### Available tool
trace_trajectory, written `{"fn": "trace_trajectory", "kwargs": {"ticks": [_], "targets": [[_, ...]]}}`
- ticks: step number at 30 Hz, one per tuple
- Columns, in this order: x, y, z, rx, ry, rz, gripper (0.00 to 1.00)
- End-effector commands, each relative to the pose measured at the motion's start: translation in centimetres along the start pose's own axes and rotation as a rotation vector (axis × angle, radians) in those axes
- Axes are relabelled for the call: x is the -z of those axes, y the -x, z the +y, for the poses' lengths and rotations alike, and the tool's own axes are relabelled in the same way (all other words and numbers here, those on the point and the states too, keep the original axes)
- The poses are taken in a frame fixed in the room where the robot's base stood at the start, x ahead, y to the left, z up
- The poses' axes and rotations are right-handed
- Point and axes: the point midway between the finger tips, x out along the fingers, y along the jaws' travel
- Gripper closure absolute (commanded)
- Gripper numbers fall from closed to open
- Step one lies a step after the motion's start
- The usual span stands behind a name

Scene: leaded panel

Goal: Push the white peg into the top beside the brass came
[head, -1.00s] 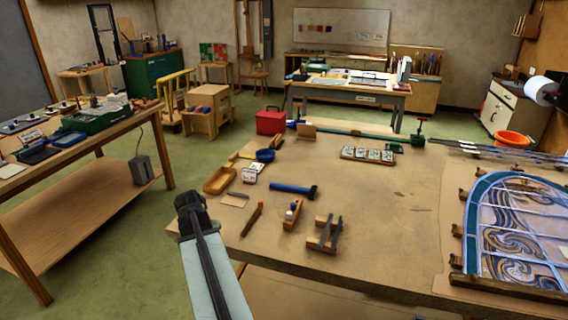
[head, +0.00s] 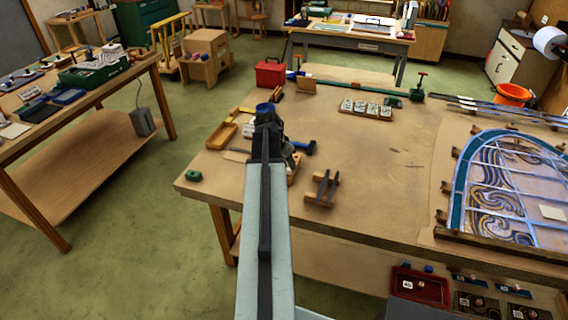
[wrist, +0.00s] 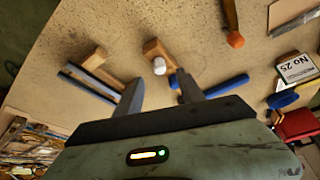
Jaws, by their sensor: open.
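My gripper (wrist: 160,92) is open and empty, with its two dark fingers apart above the bench. The white peg (wrist: 159,66) shows as a small rounded white end at a small wooden block (wrist: 153,48), just beyond and between my fingertips in the wrist view. I see no contact between finger and peg. In the head view my gripper (head: 267,122) and arm hide the peg and most of that block. The leaded panel (head: 505,185) lies at the right of the bench, framed in teal glass. I cannot pick out the brass came.
A wooden holder with two dark bars (head: 322,188) stands right of my arm. A blue-handled tool (head: 305,147) lies behind. A green block (head: 194,176) sits at the bench's left corner. The bench middle (head: 390,150) is clear.

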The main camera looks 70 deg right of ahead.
Motion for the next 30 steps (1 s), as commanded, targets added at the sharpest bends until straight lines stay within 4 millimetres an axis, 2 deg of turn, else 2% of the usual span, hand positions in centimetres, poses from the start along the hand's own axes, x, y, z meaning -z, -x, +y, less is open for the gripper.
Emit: {"fn": "trace_trajectory", "kwargs": {"ticks": [1,6,15,20,22,23,24,25,30], "targets": [[-0.3,-1.9,-0.1,0.0,-0.001,0.0,0.54],[-0.2,-4.3,-0.1,0.0,0.0,0.0,0.54],[0.0,-4.2,0.0,0.0,0.0,0.0,0.54],[0.0,-4.2,0.0,0.0,0.0,0.0,0.99],[0.0,-4.3,0.1,0.0,0.0,0.0,1.0],[0.0,-4.3,0.1,0.0,0.0,0.0,0.84],[0.0,-4.3,0.1,0.0,0.0,0.0,0.95],[0.0,-4.3,0.1,0.0,0.0,0.0,1.0],[0.1,-4.2,0.1,-0.001,0.0,0.0,1.0]]}}
